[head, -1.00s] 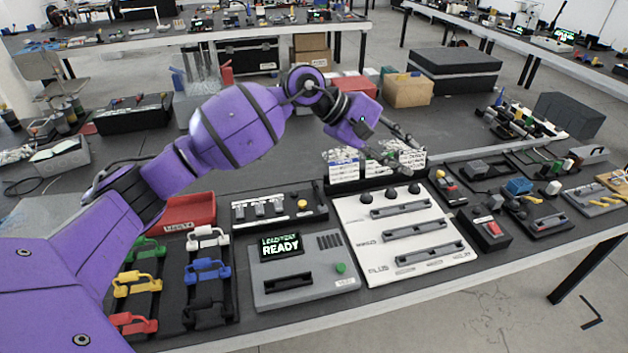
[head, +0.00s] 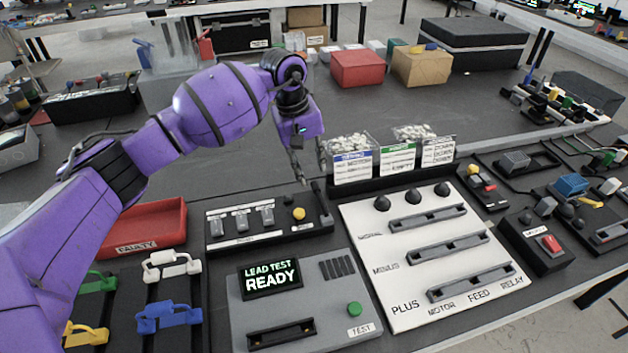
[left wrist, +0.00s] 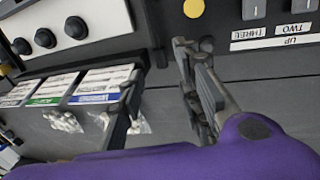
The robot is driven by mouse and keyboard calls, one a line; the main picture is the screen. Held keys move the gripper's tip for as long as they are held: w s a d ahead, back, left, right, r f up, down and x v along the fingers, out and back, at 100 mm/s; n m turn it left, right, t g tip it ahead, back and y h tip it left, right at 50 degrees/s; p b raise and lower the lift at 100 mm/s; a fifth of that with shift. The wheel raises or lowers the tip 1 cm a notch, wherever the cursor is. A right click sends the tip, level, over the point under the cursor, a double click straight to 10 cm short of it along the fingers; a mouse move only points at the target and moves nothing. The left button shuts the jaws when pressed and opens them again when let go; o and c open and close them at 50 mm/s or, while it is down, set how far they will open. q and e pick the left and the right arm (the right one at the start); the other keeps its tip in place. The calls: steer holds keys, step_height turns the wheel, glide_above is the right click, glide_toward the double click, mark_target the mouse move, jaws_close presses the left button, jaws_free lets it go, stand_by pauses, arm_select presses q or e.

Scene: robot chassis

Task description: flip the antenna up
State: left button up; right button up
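A switch box (head: 268,228) with a yellow button stands on the table in the head view. A dark rod (head: 321,204), which looks like the antenna, is at the box's right end. In the left wrist view the rod (left wrist: 154,32) runs along the box's end and looks folded down. My left gripper (head: 309,168) is just behind that end, pointing down. In the left wrist view its fingers (left wrist: 163,85) are apart with nothing between the tips, and the rod's end is just beyond them. Contact cannot be told. My right gripper is not in view.
Labelled bins of small parts (head: 352,168) stand close to the right of my left gripper. A white slider panel (head: 375,235), a lead test unit (head: 300,325) and a red tray (head: 150,222) surround the box. The dark table behind is mostly clear.

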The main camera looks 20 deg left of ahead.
mark_target(315, 185)
arm_select(q)
steer(key=f, duration=0.3)
steer(key=d+f, duration=0.1)
steer(key=f, duration=0.1)
steer(key=shift+w+f, duration=0.35)
jaws_close()
